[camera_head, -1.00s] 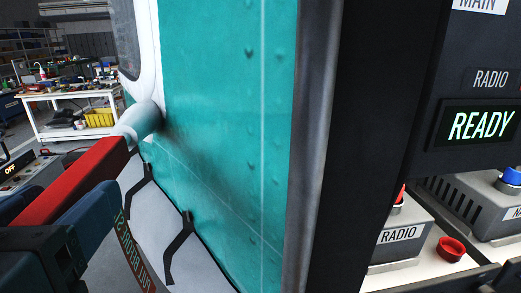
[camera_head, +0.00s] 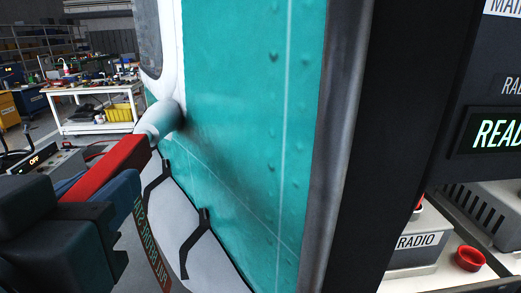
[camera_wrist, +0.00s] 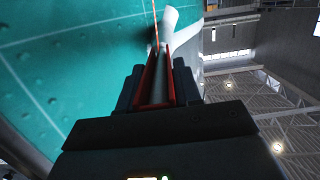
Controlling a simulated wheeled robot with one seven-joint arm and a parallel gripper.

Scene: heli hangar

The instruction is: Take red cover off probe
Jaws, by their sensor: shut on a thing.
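The red cover (camera_head: 108,168) is a long red sleeve, its far end meeting the pale grey-teal probe (camera_head: 160,121) on the teal helicopter side. How much of the probe is inside cannot be seen. My gripper (camera_head: 112,196) is shut on the cover at its near part. In the wrist view my gripper (camera_wrist: 157,92) has its dark fingers on both sides of the cover (camera_wrist: 146,82), whose red edges flank a grey strip. The pale probe mount (camera_wrist: 168,22) is straight ahead.
The teal helicopter wall (camera_head: 245,130) stands close on the right of my gripper. A dark panel frame (camera_head: 415,130) and a radio unit (camera_head: 418,240) are farther right. A white workbench (camera_head: 95,118) stands far back left. Black straps (camera_head: 195,240) lie on the helicopter's pale lower skin.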

